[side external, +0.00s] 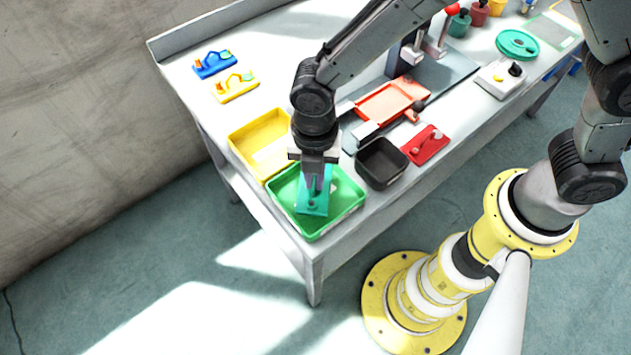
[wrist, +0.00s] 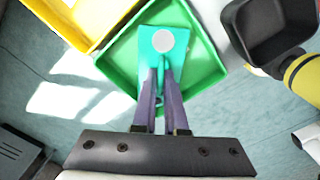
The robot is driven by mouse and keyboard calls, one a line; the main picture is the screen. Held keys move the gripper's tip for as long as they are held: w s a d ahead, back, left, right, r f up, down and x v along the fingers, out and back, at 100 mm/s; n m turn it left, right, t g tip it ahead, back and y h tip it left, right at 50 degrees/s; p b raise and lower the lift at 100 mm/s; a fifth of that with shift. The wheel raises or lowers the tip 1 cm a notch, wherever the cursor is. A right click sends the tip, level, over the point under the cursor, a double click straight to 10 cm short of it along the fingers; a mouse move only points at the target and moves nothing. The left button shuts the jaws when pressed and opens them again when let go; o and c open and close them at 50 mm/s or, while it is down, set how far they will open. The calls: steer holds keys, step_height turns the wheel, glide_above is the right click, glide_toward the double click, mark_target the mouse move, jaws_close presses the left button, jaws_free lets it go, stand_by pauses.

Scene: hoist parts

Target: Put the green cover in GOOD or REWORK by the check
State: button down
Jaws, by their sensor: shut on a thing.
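The green cover (side external: 311,204) is a teal-green plate, and my gripper (side external: 317,186) is shut on it. It is over the green tray (side external: 330,228) at the table's front left corner. In the wrist view the cover (wrist: 181,68) shows a pale round disc, and the fingertips of my gripper (wrist: 163,75) close on a thin upright part of it. The tray's rim (wrist: 207,83) surrounds it in that view. I cannot tell whether the cover touches the tray floor. No GOOD or REWORK wording is readable.
A yellow tray (side external: 241,136) adjoins the green tray, and a black bin (side external: 381,165) stands to its right. A red part (side external: 425,145), an orange-red tray (side external: 385,104) and a control box (side external: 503,76) lie beyond. Blue (side external: 214,65) and yellow (side external: 236,87) parts lie at the back left.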

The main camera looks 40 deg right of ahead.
steer(key=shift+s+f, duration=0.1)
steer(key=shift+f, duration=1.1)
steer(key=shift+f, duration=0.1)
steer(key=c, duration=1)
jaws_free()
steer(key=shift+o, duration=0.2)
step_height(320, 180, up, 12)
steer(key=shift+d+r, duration=0.15)
steer(key=shift+r, duration=0.05)
